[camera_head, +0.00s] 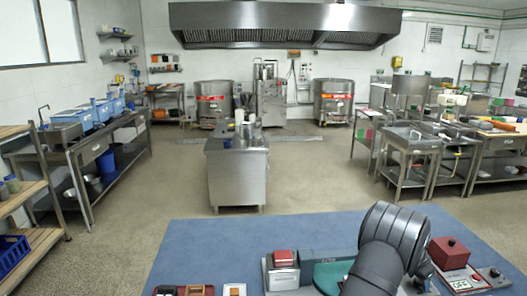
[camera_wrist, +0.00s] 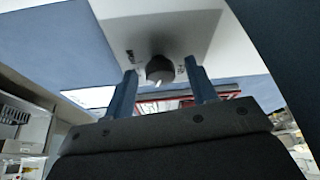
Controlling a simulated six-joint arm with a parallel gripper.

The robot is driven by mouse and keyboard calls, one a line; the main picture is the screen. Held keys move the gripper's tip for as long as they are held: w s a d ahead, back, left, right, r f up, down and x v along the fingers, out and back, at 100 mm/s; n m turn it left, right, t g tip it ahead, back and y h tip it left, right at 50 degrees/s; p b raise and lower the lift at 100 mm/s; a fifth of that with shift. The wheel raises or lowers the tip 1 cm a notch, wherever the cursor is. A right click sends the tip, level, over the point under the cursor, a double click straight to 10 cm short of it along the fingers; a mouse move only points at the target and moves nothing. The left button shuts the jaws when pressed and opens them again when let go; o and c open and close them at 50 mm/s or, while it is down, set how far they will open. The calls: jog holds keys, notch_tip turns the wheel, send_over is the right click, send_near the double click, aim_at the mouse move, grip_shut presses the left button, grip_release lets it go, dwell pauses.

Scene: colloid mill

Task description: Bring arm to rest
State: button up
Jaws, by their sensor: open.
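My gripper (camera_wrist: 161,70) shows in the wrist view with its two blue-grey fingers spread apart. A dark round knob (camera_wrist: 160,69) with a white pointer mark sits on a white panel (camera_wrist: 185,25) and appears between the fingertips. Gaps show on both sides of the knob, and nothing is held. How far the fingertips are from the panel is hard to tell. In the head view my dark arm reaches over the blue bench top at the lower right, and my gripper is hidden there.
The blue bench top (camera_head: 220,240) carries a red-topped box (camera_head: 285,258), a teal part (camera_head: 330,275), a dark red block (camera_head: 449,252) and a panel marked OFF (camera_head: 462,284). A steel cabinet (camera_head: 237,180) stands beyond.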

jog(key=shift+r+n, duration=0.3)
jog(key=shift+s+n+t+y, duration=0.15)
jog(key=shift+n+t, duration=0.25)
jog(key=shift+n, duration=0.5)
jog(key=shift+s+n+t+y, duration=0.1)
jog(key=shift+n+t+y, duration=0.25)
jog(key=shift+n, duration=0.55)
jog(key=shift+s+d+n+t+y, duration=0.1)
jog(key=shift+n+t+y, duration=0.25)
jog(key=shift+n, duration=0.85)
jog(key=shift+d+n+t+y, duration=0.15)
jog(key=shift+n+t, duration=0.35)
jog(key=shift+n, duration=0.7)
jog(key=shift+v, duration=2.7)
